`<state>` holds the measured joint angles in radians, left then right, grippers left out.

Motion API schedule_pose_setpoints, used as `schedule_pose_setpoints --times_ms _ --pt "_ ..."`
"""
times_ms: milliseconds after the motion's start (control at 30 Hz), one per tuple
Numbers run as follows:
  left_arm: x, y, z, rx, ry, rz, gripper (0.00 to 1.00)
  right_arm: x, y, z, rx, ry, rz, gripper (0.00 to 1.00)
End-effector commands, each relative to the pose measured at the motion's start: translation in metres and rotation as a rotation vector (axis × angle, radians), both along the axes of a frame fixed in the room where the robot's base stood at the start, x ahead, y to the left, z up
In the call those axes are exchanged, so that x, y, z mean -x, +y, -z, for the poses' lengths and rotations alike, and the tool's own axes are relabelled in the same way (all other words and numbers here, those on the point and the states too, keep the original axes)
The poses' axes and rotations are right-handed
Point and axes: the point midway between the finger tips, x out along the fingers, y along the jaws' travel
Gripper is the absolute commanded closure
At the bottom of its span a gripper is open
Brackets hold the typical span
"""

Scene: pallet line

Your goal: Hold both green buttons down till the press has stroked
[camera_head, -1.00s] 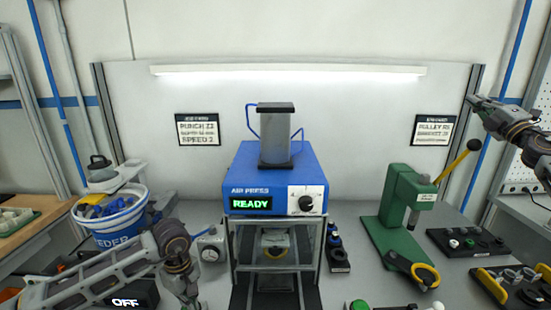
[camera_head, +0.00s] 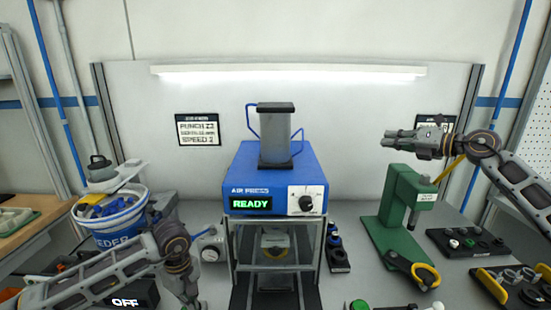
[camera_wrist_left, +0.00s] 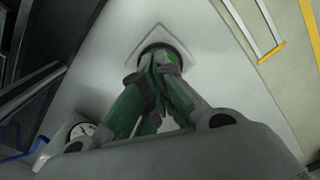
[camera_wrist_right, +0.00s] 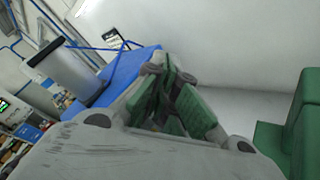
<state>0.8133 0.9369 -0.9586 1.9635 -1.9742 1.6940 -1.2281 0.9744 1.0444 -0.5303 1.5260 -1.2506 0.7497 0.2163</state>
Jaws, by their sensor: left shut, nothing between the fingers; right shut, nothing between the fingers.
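The blue air press (camera_head: 255,180) stands at the middle of the bench, and its display (camera_head: 251,204) reads READY. A green button (camera_head: 359,305) shows at the bottom edge of the head view. Another green button (camera_wrist_left: 173,57) sits in a black ring on a pale plate in the left wrist view, mostly hidden by my fingertips. My left gripper (camera_head: 188,296) is shut and points down at that button; I cannot tell whether it presses it. My right gripper (camera_head: 395,138) is shut and empty, raised in the air right of the press, well above its button.
A blue bucket (camera_head: 112,230) stands at left behind my left arm. Black trays (camera_head: 470,243) with small parts lie at right. A dark rack (camera_head: 336,250) stands beside the press.

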Motion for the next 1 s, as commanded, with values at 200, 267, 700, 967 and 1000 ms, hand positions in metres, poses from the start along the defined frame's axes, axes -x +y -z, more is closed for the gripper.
schedule_pose_setpoints --times_ms 200,267,700,967,1000 --pt "0.0 0.0 0.0 0.0 0.0 0.0 1.0 0.019 0.045 0.045 0.181 0.059 -0.117 1.0" --pt "0.0 0.0 0.0 0.0 0.0 0.0 1.0 0.025 0.056 0.058 0.233 0.077 -0.149 1.0" --pt "0.0 0.0 0.0 0.0 0.0 0.0 1.0 0.087 0.117 0.157 0.627 0.198 -0.411 1.0" --pt "0.0 0.0 0.0 0.0 0.0 0.0 1.0 0.135 0.133 0.214 0.885 0.278 -0.586 1.0" --pt "0.0 0.0 0.0 0.0 0.0 0.0 1.0 0.143 0.134 0.222 0.925 0.29 -0.613 1.0"
